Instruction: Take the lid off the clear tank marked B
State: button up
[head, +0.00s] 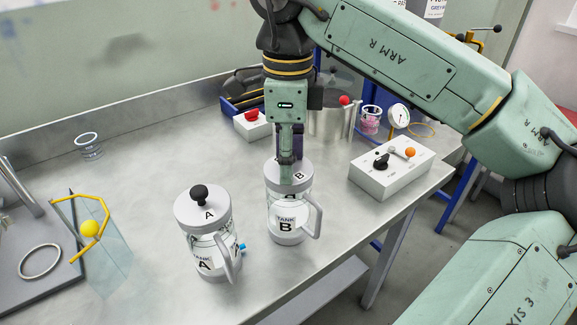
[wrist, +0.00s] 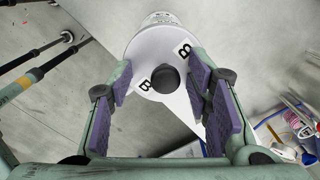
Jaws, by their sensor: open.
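The clear tank marked B (head: 287,222) stands upright on the metal bench, with a grey handle at its right. Its pale lid (head: 302,170) is on top and carries a B label. In the wrist view the lid (wrist: 157,50) shows a dark round knob (wrist: 165,79) near its middle. My gripper (head: 291,172) is directly above tank B, pointing down. In the wrist view my gripper (wrist: 163,95) is open, its purple pads on either side of the knob with gaps. In the head view the gripper hides the knob.
Tank A (head: 207,245), with a black-knobbed lid, stands close at the left. A white control box (head: 391,168) is at the right, near the bench edge. A metal pot (head: 328,124) and a red-button box (head: 252,125) are behind. A small glass (head: 89,146) stands far left.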

jog(key=shift+w+f, duration=0.1)
jog(key=shift+f, duration=0.1)
grip_shut()
jog(key=shift+f, duration=0.1)
